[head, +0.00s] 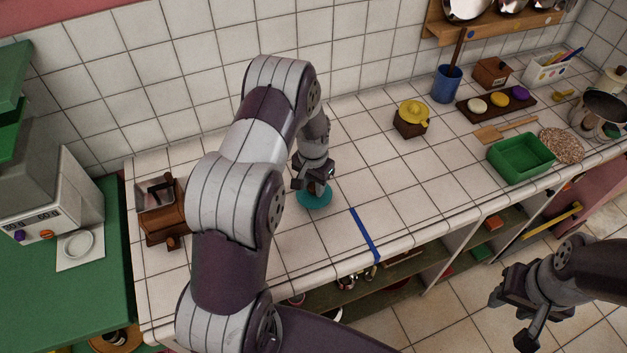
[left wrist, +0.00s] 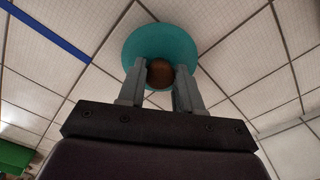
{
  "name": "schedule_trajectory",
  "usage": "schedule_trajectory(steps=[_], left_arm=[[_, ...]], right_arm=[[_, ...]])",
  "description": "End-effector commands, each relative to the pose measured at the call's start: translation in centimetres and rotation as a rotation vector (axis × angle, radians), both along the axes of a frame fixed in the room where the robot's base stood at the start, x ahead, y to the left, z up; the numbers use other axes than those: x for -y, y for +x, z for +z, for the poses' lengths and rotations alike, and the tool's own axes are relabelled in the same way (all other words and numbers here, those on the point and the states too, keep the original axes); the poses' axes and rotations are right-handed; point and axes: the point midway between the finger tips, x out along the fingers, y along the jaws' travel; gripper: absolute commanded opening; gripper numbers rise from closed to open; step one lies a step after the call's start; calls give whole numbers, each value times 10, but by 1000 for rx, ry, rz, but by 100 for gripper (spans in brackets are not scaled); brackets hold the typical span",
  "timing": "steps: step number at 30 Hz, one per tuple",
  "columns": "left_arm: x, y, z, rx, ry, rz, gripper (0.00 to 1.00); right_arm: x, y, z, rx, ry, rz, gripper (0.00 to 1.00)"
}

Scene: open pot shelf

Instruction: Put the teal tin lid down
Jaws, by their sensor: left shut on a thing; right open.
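The teal tin lid (head: 312,201) is a round disc with a brown knob, at or just above the white tiled counter. My left gripper (head: 314,186) points down over it and is shut on its knob. In the left wrist view the lid (left wrist: 160,48) spreads beyond the fingers, with the brown knob (left wrist: 160,74) between the fingertips (left wrist: 159,80). I cannot tell whether the lid touches the tiles. My right gripper (head: 514,312) is open and empty, in front of the counter at the lower right.
A blue strip (head: 365,235) lies on the counter right of the lid. A brown wooden box (head: 163,215) stands to the left. Tiles around the lid are clear.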

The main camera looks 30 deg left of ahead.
Motion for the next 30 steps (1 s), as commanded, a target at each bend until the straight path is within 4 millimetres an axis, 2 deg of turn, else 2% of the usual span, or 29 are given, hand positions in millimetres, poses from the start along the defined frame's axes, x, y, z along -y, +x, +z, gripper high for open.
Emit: schedule_trajectory(steps=[11,12,14,25,28,30], left_arm=[[0,1,-9,1,0,0,5],[0,1,-9,1,0,0,41],[0,1,-8,1,0,0,60],[0,1,-2,3,1,0,60],[0,1,13,5,1,0,60],[0,1,29,6,1,0,60]], right_arm=[[0,0,-2,0,0,0,43],[0,0,-1,-1,0,0,43],[0,0,0,-1,0,0,43],[0,0,0,0,0,0,43],[0,0,-7,0,0,0,43],[0,0,-12,-1,0,0,43]])
